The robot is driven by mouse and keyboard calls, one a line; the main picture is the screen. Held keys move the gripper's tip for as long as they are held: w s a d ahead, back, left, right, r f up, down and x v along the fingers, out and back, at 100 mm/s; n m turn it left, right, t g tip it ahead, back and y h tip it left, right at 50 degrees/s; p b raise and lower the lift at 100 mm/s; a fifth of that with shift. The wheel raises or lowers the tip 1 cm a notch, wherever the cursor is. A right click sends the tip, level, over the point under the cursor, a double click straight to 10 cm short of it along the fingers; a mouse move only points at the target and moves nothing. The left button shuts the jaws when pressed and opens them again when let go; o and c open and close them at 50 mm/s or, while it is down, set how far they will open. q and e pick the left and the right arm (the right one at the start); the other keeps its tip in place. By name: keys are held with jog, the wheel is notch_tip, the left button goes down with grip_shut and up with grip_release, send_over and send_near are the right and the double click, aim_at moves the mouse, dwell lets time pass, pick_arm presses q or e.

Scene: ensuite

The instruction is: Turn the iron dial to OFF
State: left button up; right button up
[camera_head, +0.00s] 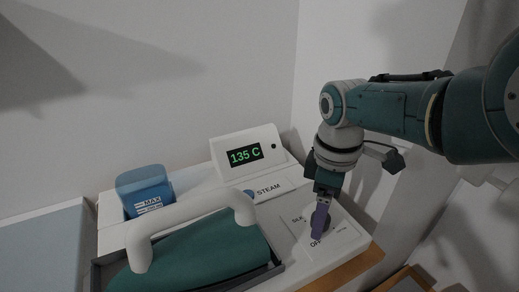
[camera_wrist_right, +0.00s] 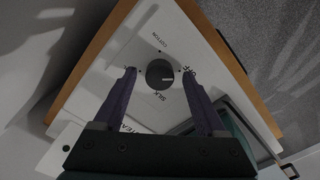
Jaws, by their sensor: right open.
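The iron dial (camera_wrist_right: 160,73) is a dark round knob on a white panel in the right wrist view, with a small pale mark on its face. Labels COTTON, OFF and SILK surround it. My right gripper (camera_wrist_right: 159,84) is open, its two purple fingers on either side of the dial; I cannot tell whether they touch it. In the head view my right gripper (camera_head: 319,230) points down over the dial panel, and the fingers hide the dial. The word OFF shows just below the fingers. My left gripper is not in view.
The iron station (camera_head: 300,265) carries a display (camera_head: 244,156) reading 135 C, a STEAM button (camera_head: 249,196) and a blue water tank (camera_head: 145,190). The iron (camera_head: 200,258), with a white handle, rests in a dark tray left of the dial. White walls stand close behind.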

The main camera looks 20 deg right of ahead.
notch_tip(320, 180, up, 10)
jog(key=p, duration=0.7)
jog(key=shift+f, duration=0.1)
jog(key=s+a+f+m+t, duration=0.1)
jog(key=s+a+f+m, duration=0.15)
jog(key=s, duration=0.55)
jog(key=s+a+r+m+t, duration=0.1)
jog(key=s+a+r+m, duration=0.1)
jog(key=s+r, duration=0.3)
jog(key=s+a+r+m+t, duration=0.15)
jog(key=s+r, duration=0.25)
jog(key=s, duration=0.4)
notch_tip(320, 180, up, 30)
jog(key=p, duration=2.9)
jog(key=shift+s+f+m+p, duration=0.15)
jog(key=shift+m+p, duration=0.15)
jog(key=shift+m, duration=0.1)
